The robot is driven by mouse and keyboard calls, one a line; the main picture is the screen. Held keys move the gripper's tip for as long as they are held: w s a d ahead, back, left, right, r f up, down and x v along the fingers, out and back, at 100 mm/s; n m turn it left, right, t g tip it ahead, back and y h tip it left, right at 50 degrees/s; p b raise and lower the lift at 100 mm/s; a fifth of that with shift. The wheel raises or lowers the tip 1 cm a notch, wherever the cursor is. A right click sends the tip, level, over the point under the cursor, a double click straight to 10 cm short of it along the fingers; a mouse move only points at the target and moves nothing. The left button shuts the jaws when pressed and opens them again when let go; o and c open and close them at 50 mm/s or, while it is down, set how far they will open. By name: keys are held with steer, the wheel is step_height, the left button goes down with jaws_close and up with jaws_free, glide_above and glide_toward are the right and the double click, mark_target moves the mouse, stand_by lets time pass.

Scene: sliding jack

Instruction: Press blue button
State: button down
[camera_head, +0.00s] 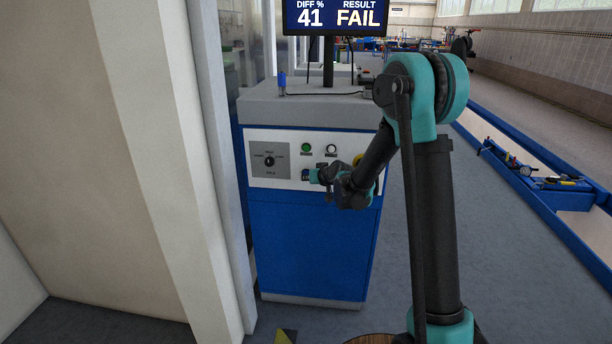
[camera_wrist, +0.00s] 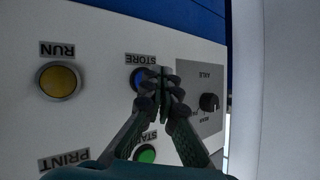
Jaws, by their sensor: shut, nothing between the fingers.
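The blue button (camera_wrist: 139,76), labelled STORE, is on the white control panel (camera_wrist: 105,115) in the wrist view, partly hidden by my fingertips. My gripper (camera_wrist: 161,76) is shut and empty, its fingertips over the edge of the blue button. I cannot tell whether they touch it. In the head view my gripper (camera_head: 314,176) is at the lower part of the panel (camera_head: 290,180), below the green button (camera_head: 306,147), and largely hides the blue button.
A yellow RUN button (camera_wrist: 60,82), a green START button (camera_wrist: 145,153) and a rotary knob (camera_wrist: 209,102) surround the blue button. A monitor (camera_head: 335,17) reading FAIL stands above the blue cabinet (camera_head: 305,245). A pale wall (camera_head: 165,130) stands close on the left.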

steer(key=shift+w, duration=0.4)
steer(key=shift+w, duration=0.4)
stand_by(0.7)
steer(key=shift+s, duration=0.85)
steer(key=s, duration=0.5)
steer(key=shift+a, duration=0.1)
stand_by(0.4)
stand_by(0.3)
